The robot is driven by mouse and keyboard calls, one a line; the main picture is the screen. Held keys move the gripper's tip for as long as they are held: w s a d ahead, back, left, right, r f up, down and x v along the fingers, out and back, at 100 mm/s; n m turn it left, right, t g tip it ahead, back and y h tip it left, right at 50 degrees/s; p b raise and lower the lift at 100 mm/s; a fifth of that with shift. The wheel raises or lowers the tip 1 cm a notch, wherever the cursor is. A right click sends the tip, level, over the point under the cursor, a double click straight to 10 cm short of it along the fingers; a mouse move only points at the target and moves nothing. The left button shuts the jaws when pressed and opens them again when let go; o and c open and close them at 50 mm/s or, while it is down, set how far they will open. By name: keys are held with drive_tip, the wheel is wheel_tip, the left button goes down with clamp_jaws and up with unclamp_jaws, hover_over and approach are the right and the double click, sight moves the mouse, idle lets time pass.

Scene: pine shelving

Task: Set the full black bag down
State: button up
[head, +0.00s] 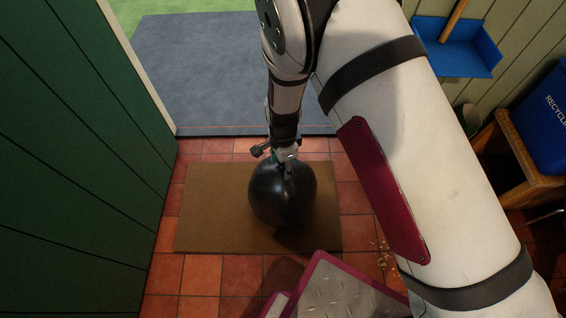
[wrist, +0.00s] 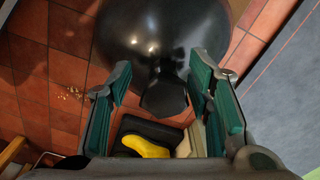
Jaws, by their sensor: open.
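The full black bag (head: 283,195) is round and shiny. In the head view it appears to rest on the brown doormat (head: 205,210), though its underside is hidden. In the wrist view the bag (wrist: 165,30) fills the top middle, and its gathered neck (wrist: 165,97) points toward my gripper. My gripper (wrist: 158,88) is open, with one green-padded finger on each side of the neck. Gaps show between the pads and the neck. In the head view my gripper (head: 284,156) is right at the top of the bag.
A green wall or door (head: 75,150) stands at left. Beyond the mat is a grey slab (head: 205,70) outside the doorway. At right are a blue dustpan (head: 455,50), a blue recycling bin (head: 545,120) on a wooden stand, and crumbs (head: 384,255) on the red tiles.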

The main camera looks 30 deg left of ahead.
wheel_tip(320, 180, up, 12)
drive_tip(key=p, duration=0.4)
drive_tip(key=shift+r, duration=0.1)
